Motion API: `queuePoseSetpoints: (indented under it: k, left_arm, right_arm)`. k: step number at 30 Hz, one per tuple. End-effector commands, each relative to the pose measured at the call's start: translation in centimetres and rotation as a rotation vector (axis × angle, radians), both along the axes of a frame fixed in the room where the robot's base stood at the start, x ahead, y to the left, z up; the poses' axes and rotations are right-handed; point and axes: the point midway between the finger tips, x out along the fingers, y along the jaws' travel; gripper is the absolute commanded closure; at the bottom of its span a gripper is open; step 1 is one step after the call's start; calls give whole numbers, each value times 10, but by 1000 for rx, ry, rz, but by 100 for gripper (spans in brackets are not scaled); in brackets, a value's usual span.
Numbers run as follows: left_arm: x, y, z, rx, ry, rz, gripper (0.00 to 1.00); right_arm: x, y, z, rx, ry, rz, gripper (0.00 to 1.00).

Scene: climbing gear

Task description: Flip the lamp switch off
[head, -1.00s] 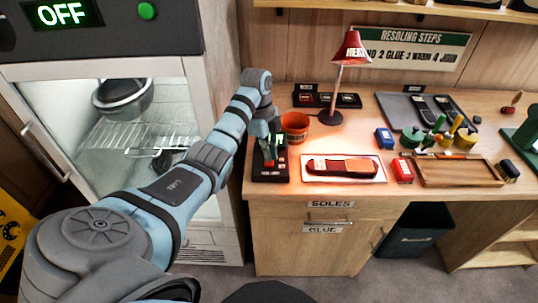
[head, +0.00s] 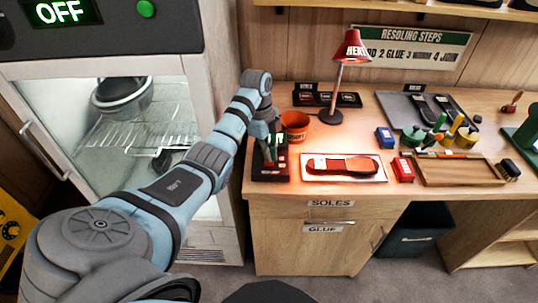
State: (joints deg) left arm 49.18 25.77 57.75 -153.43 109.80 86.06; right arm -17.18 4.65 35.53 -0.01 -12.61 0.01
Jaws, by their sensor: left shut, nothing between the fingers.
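The red heat lamp (head: 352,47) stands on a thin stem at the back of the workbench. A warm red-orange glow lies on the bench below it. A dark switch box (head: 272,175) with red parts sits at the bench's front left corner. My left gripper (head: 268,161) points down at the box, shut and empty, with its fingertips at or just above the box top. It hides part of the box, and I cannot tell the switch's position or whether the fingers touch it. My right gripper is not in view.
An orange pot (head: 295,126) stands close behind and right of my left gripper. A shoe sole (head: 342,165) lies on a white board right of the box. A blue box (head: 384,138), a red box (head: 403,170) and a wooden tray (head: 470,182) are further right.

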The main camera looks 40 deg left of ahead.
Motion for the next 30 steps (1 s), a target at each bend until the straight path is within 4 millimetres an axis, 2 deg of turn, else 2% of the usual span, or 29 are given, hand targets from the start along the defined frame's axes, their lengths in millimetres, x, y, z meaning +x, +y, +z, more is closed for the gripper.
queuePoseSetpoints:
  k: [30]
  left_arm:
    - [-1,0,-12,0,3,0,100]
  right_arm:
    - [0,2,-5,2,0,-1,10]
